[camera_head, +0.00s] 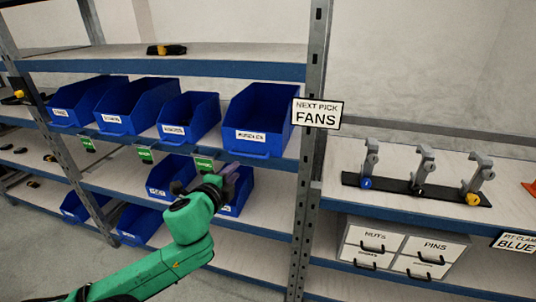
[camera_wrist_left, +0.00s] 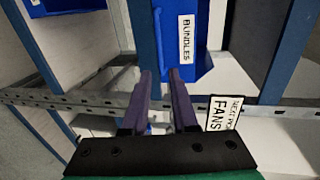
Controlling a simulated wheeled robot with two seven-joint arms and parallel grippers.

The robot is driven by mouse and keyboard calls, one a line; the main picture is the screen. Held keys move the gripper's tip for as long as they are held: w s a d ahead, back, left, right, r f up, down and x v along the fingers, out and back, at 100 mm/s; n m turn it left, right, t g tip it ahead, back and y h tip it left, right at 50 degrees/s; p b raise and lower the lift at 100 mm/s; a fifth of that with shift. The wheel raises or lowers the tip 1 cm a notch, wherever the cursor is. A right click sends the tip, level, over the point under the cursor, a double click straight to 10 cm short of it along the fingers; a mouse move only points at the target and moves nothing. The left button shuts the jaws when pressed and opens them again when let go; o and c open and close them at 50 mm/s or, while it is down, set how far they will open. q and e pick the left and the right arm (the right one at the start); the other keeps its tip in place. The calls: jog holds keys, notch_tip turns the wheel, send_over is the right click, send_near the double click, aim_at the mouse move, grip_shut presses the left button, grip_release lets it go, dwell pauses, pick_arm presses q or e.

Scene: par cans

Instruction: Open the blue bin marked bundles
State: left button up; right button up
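The blue bin marked bundles (camera_head: 262,109) stands at the right end of the middle shelf, beside the upright post. Its top is open, and its front carries a white label, small in the head view. In the left wrist view the bin (camera_wrist_left: 180,62) is ahead of my fingers, and its label reads BUNDLES. My left gripper (camera_head: 232,170) is in front of the shelf edge, below and a little left of this bin. In the left wrist view its two purple fingers (camera_wrist_left: 160,76) are apart with nothing between them. My right gripper is not in view.
Several other blue bins (camera_head: 188,116) stand left on the same shelf, with more (camera_head: 172,176) below. Green tags (camera_head: 204,163) hang on the shelf edge. A sign reading NEXT PICK FANS (camera_head: 317,114) is on the post. Right are grey clamps (camera_head: 424,172) and drawers (camera_head: 403,250).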

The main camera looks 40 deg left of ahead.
aim_at(247, 156)
pick_arm(q)
jog(key=x, duration=0.4)
jog(key=a+x, duration=0.1)
jog(key=x, duration=0.7)
jog(key=shift+a, duration=0.2)
jog(key=shift+w+f, duration=0.25)
jog(key=shift+w, duration=0.3)
jog(key=shift+s, duration=0.1)
grip_shut()
